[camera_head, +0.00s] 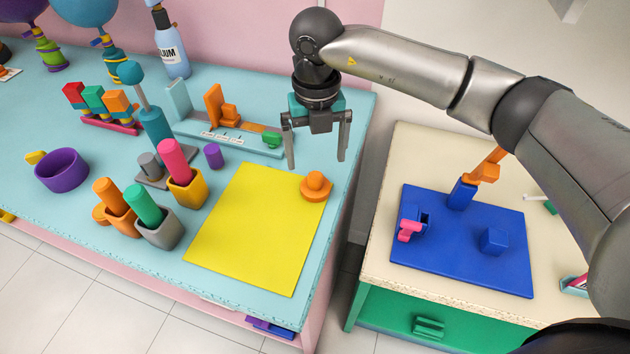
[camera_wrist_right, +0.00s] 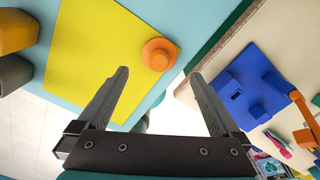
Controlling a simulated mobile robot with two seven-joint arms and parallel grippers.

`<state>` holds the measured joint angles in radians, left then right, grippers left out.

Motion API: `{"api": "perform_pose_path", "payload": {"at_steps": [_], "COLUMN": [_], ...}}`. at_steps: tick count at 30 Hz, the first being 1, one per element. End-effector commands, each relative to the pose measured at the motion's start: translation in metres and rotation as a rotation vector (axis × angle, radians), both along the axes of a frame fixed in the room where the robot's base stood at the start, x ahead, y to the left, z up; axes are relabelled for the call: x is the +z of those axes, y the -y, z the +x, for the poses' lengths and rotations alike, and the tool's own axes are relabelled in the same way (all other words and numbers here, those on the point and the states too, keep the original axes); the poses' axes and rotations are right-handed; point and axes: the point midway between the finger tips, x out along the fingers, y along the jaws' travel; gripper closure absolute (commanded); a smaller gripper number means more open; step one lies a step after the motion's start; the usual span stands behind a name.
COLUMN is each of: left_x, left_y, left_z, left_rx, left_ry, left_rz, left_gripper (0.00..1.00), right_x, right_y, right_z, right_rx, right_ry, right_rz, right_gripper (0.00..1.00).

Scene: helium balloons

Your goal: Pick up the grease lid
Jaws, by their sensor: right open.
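An orange round lid with a knob on top (camera_head: 316,186) sits at the right corner of the yellow mat (camera_head: 250,230); it looks like the grease lid. In the right wrist view the orange lid (camera_wrist_right: 159,54) lies just beyond the fingertips, between their lines. My right gripper (camera_head: 317,158) is open and empty, pointing down above the table, and appears behind the lid in the head view. Its two fingers (camera_wrist_right: 160,76) also show apart in the right wrist view. My left gripper is not in view.
Orange, grey and yellow pots (camera_head: 187,190) with coloured sticks stand left of the mat. A light blue rack (camera_head: 230,135) is behind. A lower table (camera_head: 385,250) with a blue board (camera_head: 460,250) stands to the right across a gap. The mat's middle is clear.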

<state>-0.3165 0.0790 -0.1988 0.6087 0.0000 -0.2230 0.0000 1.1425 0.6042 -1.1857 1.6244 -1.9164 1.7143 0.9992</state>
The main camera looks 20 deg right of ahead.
Motion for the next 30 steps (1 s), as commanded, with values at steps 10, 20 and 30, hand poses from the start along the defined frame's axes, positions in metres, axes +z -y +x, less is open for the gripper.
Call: {"api": "perform_pose_path", "payload": {"at_steps": [10,20,30], "left_x": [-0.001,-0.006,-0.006], "left_y": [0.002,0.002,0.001], "left_z": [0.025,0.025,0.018], "left_rx": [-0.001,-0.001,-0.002], "left_ry": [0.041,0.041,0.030], "left_rz": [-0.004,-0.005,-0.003], "left_gripper": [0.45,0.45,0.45], "right_x": [-0.031,-0.075,-0.079], "right_y": [-0.001,-0.001,-0.001], "right_z": [0.000,-0.001,0.000], "right_rx": [0.001,0.001,0.002], "right_ry": [0.000,-0.002,0.001], "right_rz": [0.002,0.001,0.002], "right_gripper": [0.00,0.00,0.09]}}
